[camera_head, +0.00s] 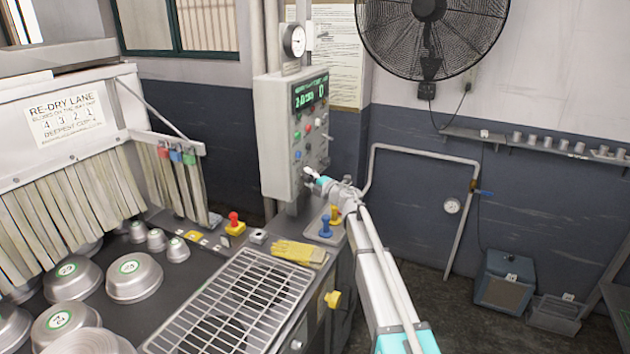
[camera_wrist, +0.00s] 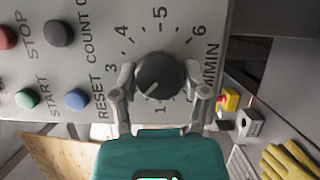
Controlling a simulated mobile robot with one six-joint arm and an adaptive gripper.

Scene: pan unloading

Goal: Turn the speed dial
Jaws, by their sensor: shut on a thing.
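The speed dial is a round dark knob (camera_wrist: 160,76) on the grey control panel, with numbers from 1 to 6 around it. A pale pointer line on the knob points to the lower left in the wrist view, between the 1 and the 3. My gripper (camera_wrist: 160,92) has one finger on each side of the knob and is shut on it. In the head view my gripper (camera_head: 312,178) reaches the lower part of the control box (camera_head: 275,140), and the dial is hidden there or too small to make out.
A stop button (camera_wrist: 7,37), a green start button (camera_wrist: 27,97) and a blue reset button (camera_wrist: 76,99) sit beside the dial. Below the box are a red mushroom button (camera_head: 234,219), yellow gloves (camera_head: 299,252) and a wire rack (camera_head: 235,305). Metal pans (camera_head: 134,277) stand left.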

